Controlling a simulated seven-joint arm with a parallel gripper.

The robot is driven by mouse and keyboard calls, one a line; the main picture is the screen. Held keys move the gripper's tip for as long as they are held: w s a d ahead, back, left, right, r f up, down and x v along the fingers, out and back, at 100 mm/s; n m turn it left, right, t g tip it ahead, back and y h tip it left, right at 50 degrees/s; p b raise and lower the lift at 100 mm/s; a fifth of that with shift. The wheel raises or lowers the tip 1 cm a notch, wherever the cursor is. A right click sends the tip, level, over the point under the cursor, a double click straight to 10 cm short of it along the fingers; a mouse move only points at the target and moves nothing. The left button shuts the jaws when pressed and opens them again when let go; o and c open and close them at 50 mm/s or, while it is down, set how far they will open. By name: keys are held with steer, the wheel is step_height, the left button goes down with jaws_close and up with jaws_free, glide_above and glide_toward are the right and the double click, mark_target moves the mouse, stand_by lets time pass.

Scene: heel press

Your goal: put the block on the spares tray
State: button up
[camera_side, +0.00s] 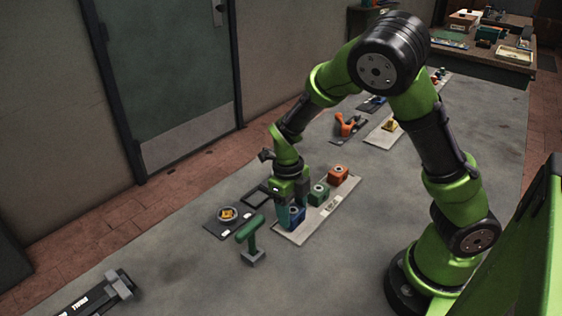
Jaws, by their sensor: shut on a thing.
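My gripper (291,212) points down at the near left end of a pale board (318,222). It is shut on a blue block (296,221), partly hidden by the fingers. I cannot tell whether the block touches the board. A green block (319,193) and an orange-red block (338,174) stand on the board in a row behind it. I cannot tell for sure which thing is the spares tray; a small dark empty tray (257,196) lies just left of my gripper.
An orange tool (347,126) lies farther back. The near bench surface is mostly clear.

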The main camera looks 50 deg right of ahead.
steer(key=shift+f, duration=0.3)
stand_by(0.6)
steer(key=o, duration=1.3)
step_height(320, 180, up, 17)
steer(key=w, duration=0.2)
steer(key=shift+f, duration=0.15)
